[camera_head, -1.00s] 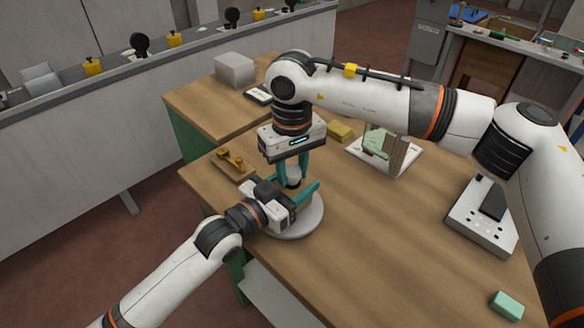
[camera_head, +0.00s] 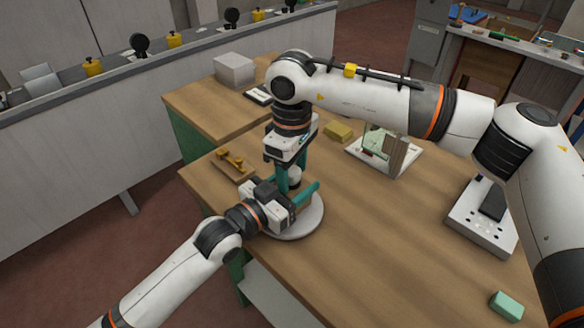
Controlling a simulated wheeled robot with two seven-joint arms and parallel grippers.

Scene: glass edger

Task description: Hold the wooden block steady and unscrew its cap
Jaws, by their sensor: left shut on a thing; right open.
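A pale cap (camera_head: 294,178) shows between the hands, above a round grey disc (camera_head: 312,224) on the wooden table. The wooden block is hidden behind my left gripper, so I cannot make out its outline. My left gripper (camera_head: 301,202) comes in low from the left over the disc and is shut on what is most likely the block; its teal fingers reach to the right. My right gripper (camera_head: 292,172) points straight down from above, its teal fingers open around or beside the cap. Whether a finger touches the cap cannot be seen.
A wooden tray with brass parts (camera_head: 234,165) lies left of the hands. A yellow block (camera_head: 339,131) and a white stand with a glass piece (camera_head: 400,155) are behind. A control box (camera_head: 484,215) and a green block (camera_head: 507,304) are at the right. The table's front middle is clear.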

